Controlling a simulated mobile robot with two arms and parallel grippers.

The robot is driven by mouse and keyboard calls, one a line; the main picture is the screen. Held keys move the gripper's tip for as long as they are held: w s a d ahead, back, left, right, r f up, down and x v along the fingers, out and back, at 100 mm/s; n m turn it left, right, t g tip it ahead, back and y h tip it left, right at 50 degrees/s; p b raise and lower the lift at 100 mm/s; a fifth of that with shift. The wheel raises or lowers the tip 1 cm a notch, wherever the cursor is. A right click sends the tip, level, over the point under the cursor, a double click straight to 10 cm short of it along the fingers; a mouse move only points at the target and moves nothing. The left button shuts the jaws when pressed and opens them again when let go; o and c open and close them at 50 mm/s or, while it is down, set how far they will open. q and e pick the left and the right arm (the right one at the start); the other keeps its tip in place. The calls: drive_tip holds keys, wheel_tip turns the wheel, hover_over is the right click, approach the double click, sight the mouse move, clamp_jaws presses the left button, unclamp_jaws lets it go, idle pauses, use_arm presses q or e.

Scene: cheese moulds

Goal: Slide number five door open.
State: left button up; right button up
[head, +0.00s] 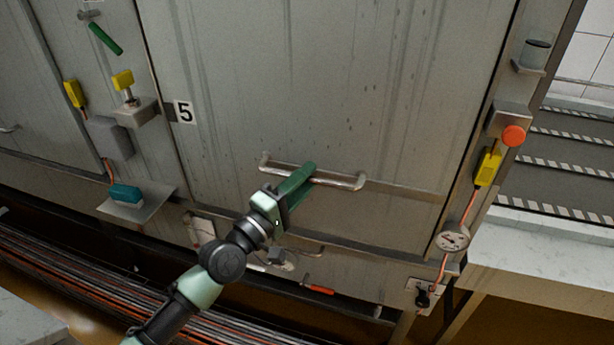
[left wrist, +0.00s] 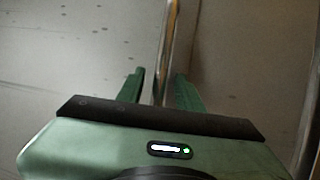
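The number five door (head: 330,90) is a large grey, stained metal panel with a "5" label (head: 184,111) by its left edge. I see no open gap along its edges. A horizontal bar handle (head: 345,182) is fixed low on the door. My left gripper (head: 310,182) is at the left-middle part of this handle. In the left wrist view the handle bar (left wrist: 165,50) runs between the two green fingers, with space visible on both sides, so the gripper is open around it. My right gripper is in neither view.
An orange button (head: 513,136), a yellow tag (head: 488,167) and a round gauge (head: 453,238) are on the right post. A shelf with a teal object (head: 125,195) juts out at left. Cables (head: 90,270) run below the door. Striped steps (head: 570,150) lie at right.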

use_arm(q)
drive_tip(key=shift+w+d, duration=0.15)
drive_tip(key=shift+w, duration=0.05)
drive_tip(key=shift+c, duration=0.4)
clamp_jaws()
idle(1.0)
